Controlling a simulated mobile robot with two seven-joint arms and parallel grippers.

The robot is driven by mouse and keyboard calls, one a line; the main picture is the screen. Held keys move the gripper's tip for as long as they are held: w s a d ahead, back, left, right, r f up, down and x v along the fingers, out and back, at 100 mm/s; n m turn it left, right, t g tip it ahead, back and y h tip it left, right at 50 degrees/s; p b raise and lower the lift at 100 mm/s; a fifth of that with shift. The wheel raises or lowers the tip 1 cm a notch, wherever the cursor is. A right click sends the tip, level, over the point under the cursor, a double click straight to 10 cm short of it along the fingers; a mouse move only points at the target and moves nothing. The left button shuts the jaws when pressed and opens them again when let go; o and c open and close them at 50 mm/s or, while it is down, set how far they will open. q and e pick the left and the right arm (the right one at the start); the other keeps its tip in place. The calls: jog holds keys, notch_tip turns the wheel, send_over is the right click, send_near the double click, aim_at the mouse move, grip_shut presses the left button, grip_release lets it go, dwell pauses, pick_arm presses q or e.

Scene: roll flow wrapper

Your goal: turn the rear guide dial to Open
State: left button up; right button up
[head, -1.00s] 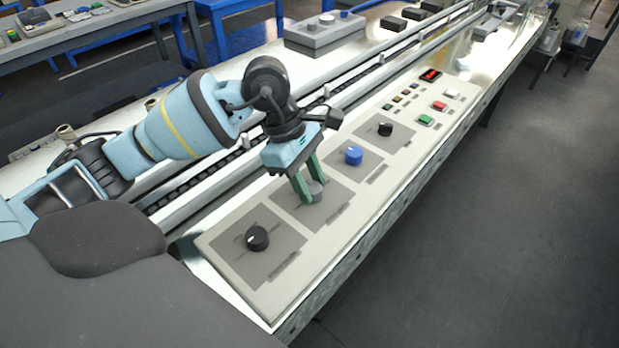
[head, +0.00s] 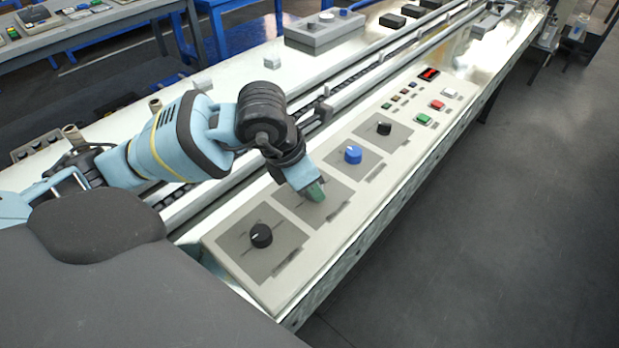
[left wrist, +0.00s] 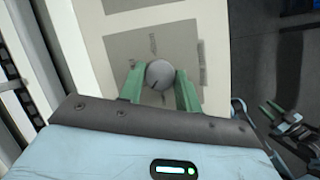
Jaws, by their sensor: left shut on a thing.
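A round grey dial (left wrist: 160,74) sits on a dark grey square plate of the control panel (head: 290,285). My left gripper (head: 316,192) is shut on this dial. In the left wrist view its green fingers (left wrist: 160,80) stand on either side of the dial. The dial's dark pointer line aims to the lower left in that view. In the head view the fingers and wrist hide the dial. The plate's printed labels are too small to read. My right gripper (left wrist: 279,117) shows small at the right of the left wrist view, its green fingers apart and empty, away from the panel.
A black dial (head: 261,235) is on the near side of the grey one. A blue dial (head: 353,155) and another black dial (head: 384,128) are beyond it. Coloured buttons (head: 424,119) are further along. A conveyor rail (head: 345,95) runs behind the panel. The floor to the right is clear.

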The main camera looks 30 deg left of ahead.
pick_arm(q)
jog(key=n+y, duration=0.1)
jog(key=n, duration=0.1)
jog(key=n+y+p, duration=0.1)
jog(key=n, duration=0.2)
jog(key=shift+d+r+t, duration=0.15)
jog(key=shift+d+t, duration=0.05)
jog(key=shift+t, duration=0.1)
jog(key=n+y+p, duration=0.1)
jog(key=n, duration=0.2)
jog(key=shift+n+p, duration=0.35)
jog(key=shift+n, duration=0.05)
jog(key=shift+n+y, duration=0.3)
jog(key=o, duration=1)
jog(key=shift+c, duration=0.2)
